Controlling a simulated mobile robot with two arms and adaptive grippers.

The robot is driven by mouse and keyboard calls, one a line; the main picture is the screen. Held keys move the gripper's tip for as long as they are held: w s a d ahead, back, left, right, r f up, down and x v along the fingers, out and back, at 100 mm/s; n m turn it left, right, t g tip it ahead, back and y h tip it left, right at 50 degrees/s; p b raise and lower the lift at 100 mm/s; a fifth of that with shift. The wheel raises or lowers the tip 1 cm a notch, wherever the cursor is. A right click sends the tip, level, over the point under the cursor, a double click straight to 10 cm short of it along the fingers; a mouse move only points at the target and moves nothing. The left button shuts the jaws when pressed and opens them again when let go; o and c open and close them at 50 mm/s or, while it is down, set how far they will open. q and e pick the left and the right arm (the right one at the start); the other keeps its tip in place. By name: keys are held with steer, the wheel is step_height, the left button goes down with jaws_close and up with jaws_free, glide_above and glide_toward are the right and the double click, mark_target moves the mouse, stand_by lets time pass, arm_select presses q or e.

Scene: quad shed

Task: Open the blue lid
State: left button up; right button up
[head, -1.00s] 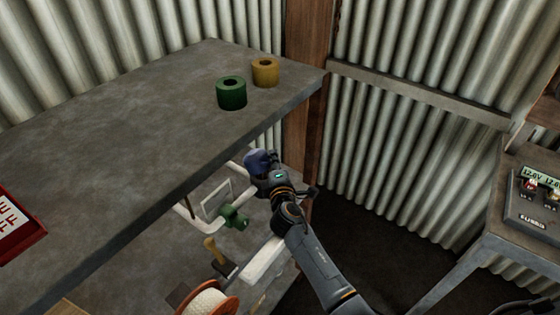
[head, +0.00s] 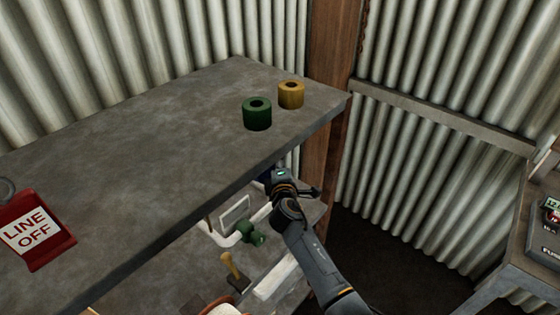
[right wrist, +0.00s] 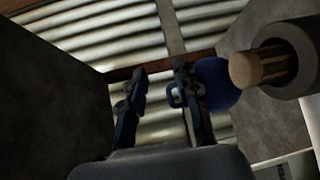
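In the right wrist view a round blue lid (right wrist: 217,84) shows just right of my right gripper (right wrist: 160,72), partly hidden behind a pale wooden ribbed end. A small blue loop (right wrist: 174,97) lies between the fingers, close to the right one. I cannot tell whether they touch. The fingers stand apart, so the gripper is open. In the head view my right gripper (head: 270,177) is under the front edge of the upper shelf; only a dark blue bit shows there and the lid cannot be made out. My left gripper is out of view.
A grey tube (right wrist: 298,62) surrounds the wooden end. The upper shelf (head: 150,150) holds green (head: 257,114) and yellow (head: 291,95) rolls and a red "LINE OFF" sign (head: 40,232). Below are a green valve (head: 251,233) and wooden-handled tool (head: 231,266). A table (head: 530,235) stands right.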

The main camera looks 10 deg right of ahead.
steer(key=s+a+r, duration=0.1)
steer(key=s, duration=1)
steer(key=shift+s+a+r, duration=0.2)
steer(key=shift+s+a, duration=0.05)
steer(key=shift+s, duration=0.15)
